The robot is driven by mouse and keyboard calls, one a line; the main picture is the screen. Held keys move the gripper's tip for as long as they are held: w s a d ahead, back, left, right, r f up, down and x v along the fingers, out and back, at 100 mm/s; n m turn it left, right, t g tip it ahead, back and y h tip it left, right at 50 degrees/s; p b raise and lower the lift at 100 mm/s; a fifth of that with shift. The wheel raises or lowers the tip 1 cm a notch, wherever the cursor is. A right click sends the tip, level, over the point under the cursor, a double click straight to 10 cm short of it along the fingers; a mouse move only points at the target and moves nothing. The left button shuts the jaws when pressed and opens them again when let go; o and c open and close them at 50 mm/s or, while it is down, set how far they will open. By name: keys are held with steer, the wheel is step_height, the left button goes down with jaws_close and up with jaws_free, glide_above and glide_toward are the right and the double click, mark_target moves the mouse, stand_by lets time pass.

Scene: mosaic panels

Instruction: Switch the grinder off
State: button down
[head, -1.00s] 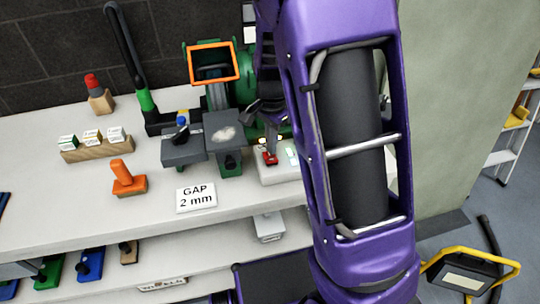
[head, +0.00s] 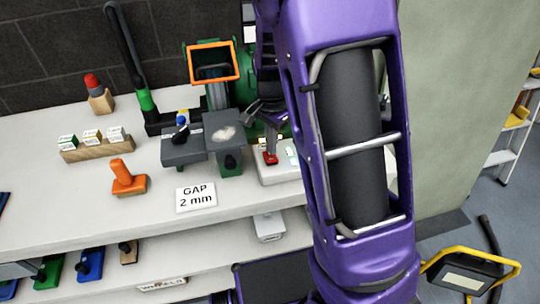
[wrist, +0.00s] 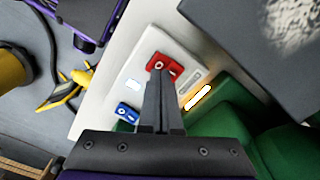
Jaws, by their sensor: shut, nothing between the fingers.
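The grinder is a green machine (head: 245,70) with an orange-framed guard (head: 213,63) at the back of the bench. A pale switch box (head: 280,176) stands at its front right. The red switch also shows in the head view (head: 270,158). My gripper (wrist: 161,74) is shut and empty, with its fingertips at the lower edge of the red switch. I cannot tell whether they touch it. My arm hides part of the box in the head view.
A grey rest table (head: 200,143) stands left of the box, with a "GAP 2 mm" card (head: 196,198) in front. A glowing bar (wrist: 198,97) lies beside the box. An orange-handled block (head: 128,178) is on the bench at left. A yellow-framed lamp (head: 466,282) stands on the floor.

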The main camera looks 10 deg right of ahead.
mark_target(271, 159)
steer(key=shift+f+b, duration=0.85)
steer(key=shift+f, duration=0.5)
stand_by(0.4)
steer(key=shift+r, duration=0.15)
step_height(271, 159, up, 7)
steer(key=p, duration=0.6)
stand_by(0.6)
